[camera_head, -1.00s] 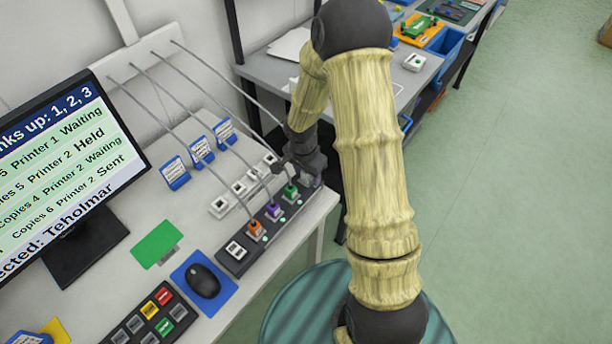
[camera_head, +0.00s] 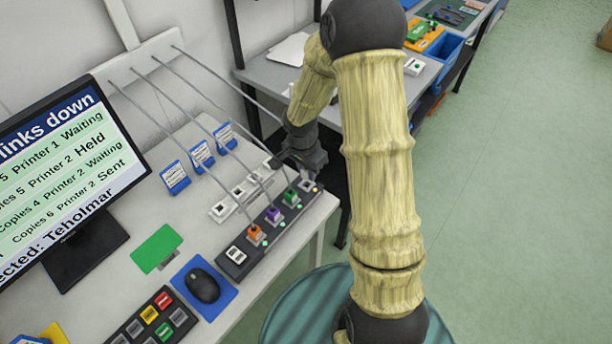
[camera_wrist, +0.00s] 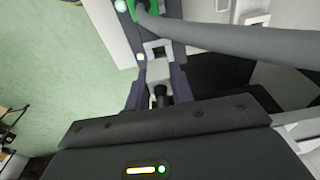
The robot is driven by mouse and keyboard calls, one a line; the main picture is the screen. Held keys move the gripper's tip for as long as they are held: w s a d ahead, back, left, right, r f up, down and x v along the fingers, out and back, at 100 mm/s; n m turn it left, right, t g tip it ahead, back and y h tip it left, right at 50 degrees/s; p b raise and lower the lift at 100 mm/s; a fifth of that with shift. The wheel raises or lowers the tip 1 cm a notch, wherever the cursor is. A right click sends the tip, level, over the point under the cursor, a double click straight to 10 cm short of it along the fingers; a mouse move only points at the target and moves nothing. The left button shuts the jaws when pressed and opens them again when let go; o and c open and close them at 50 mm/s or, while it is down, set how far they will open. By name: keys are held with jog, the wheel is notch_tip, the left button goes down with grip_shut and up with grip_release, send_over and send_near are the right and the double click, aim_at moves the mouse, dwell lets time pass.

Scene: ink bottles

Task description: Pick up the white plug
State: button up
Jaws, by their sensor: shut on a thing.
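The white plug (camera_wrist: 159,72) shows in the wrist view between the two dark fingers of my gripper (camera_wrist: 160,82), which is shut on it. A dark cable end runs back from the plug between the fingers. Just beyond the plug is a square socket (camera_wrist: 158,47) with a dark opening; the plug looks apart from it. In the head view my gripper (camera_head: 302,165) is over the far right end of the dark socket strip (camera_head: 240,268), and it hides the plug. The end socket (camera_head: 307,186) shows just below my gripper.
A green plug (camera_head: 291,197), a purple plug (camera_head: 273,214) and an orange plug (camera_head: 255,233) sit in the strip, with grey cables rising from them. White sockets (camera_head: 220,210) lie behind. A monitor (camera_head: 70,160) reads "links down". Blue label stands (camera_head: 202,153) are at the back.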

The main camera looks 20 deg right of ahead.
notch_tip(320, 180, up, 7)
jog(key=shift+f, duration=0.2)
jog(key=shift+f, duration=0.1)
dwell(0.6)
